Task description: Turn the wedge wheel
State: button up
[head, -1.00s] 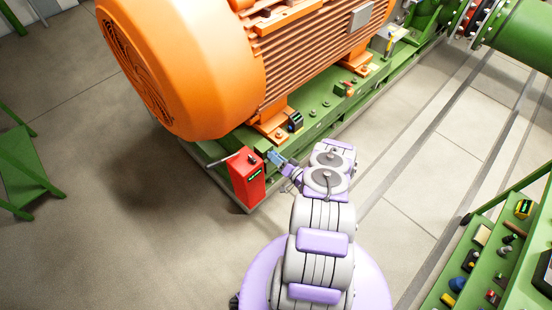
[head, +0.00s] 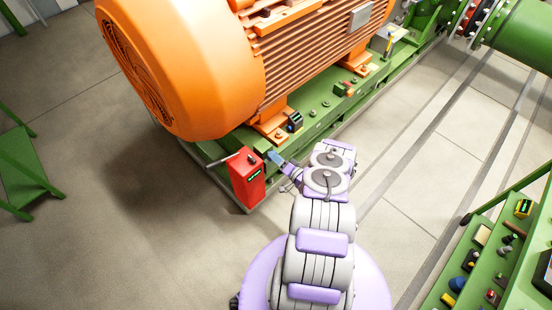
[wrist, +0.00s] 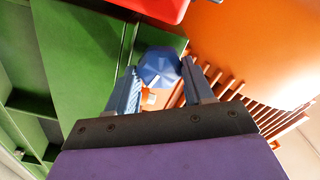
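The wedge wheel, a blue faceted knob (wrist: 160,66), shows between the fingertips of my gripper (wrist: 159,72) in the wrist view. In the head view, a small blue patch (head: 275,158) lies at the corner of the green base frame, just right of the red box. My gripper (head: 286,165) reaches it there from the lower right. The fingers are apart, one on each side of the wheel, with little or no gap visible. I cannot tell whether they press on it. The wheel's far side and mount are hidden.
The red box (head: 246,182) with a grey lever stands close left of my gripper. The large orange motor (head: 185,70) sits on the green base frame (head: 325,115) above. A green tool cart (head: 490,250) stands at the right.

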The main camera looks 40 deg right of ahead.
jog(key=s, duration=0.5)
jog(key=s+d, duration=0.1)
jog(key=s, duration=1.1)
jog(key=shift+s+d, duration=0.15)
jog(key=shift+d, duration=0.05)
